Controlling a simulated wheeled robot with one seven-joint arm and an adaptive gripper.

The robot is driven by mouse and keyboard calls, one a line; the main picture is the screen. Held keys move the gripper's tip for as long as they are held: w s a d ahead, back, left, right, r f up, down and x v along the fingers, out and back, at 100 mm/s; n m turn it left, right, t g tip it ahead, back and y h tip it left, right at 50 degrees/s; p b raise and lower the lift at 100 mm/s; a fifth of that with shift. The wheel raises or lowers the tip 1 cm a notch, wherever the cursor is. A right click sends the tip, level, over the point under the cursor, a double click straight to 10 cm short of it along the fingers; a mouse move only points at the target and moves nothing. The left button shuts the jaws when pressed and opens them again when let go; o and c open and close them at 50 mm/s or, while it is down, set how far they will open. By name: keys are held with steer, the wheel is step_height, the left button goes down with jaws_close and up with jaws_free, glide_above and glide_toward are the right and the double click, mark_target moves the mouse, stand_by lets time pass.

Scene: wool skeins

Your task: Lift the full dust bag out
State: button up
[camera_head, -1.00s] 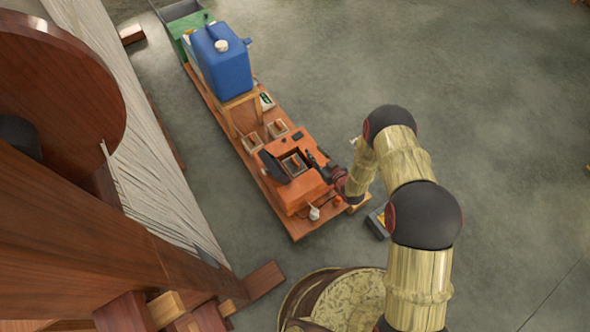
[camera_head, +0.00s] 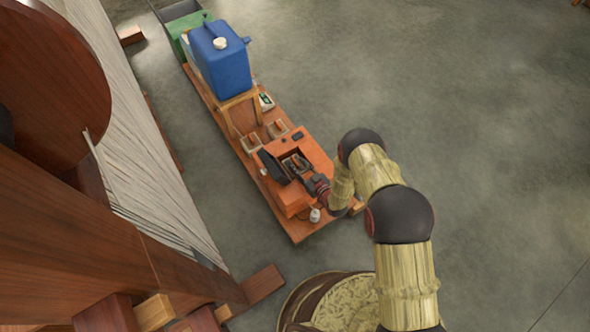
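An orange machine (camera_head: 293,203) stands on a low wooden bench, with its dark lid (camera_head: 273,166) raised on the left side. Its open compartment (camera_head: 295,163) shows something small and brownish inside; I cannot tell for sure that this is the dust bag. My gripper (camera_head: 299,172) reaches in from the right and sits at the compartment's near edge, over or just inside the opening. The fingers are too small and dark to tell whether they are open or shut, or whether they touch anything.
A blue canister (camera_head: 222,62) stands on a wooden stand on the bench (camera_head: 222,118), with a green bin (camera_head: 184,24) behind. Small wooden boxes (camera_head: 251,141) lie beyond the machine. A large wooden frame with pale threads (camera_head: 140,150) fills the left. The floor at right is clear.

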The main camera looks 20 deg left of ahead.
steer(key=shift+w+a+f, duration=0.1)
steer(key=shift+w+a, duration=0.15)
steer(key=shift+a, duration=0.05)
steer(key=shift+c, duration=1)
jaws_close()
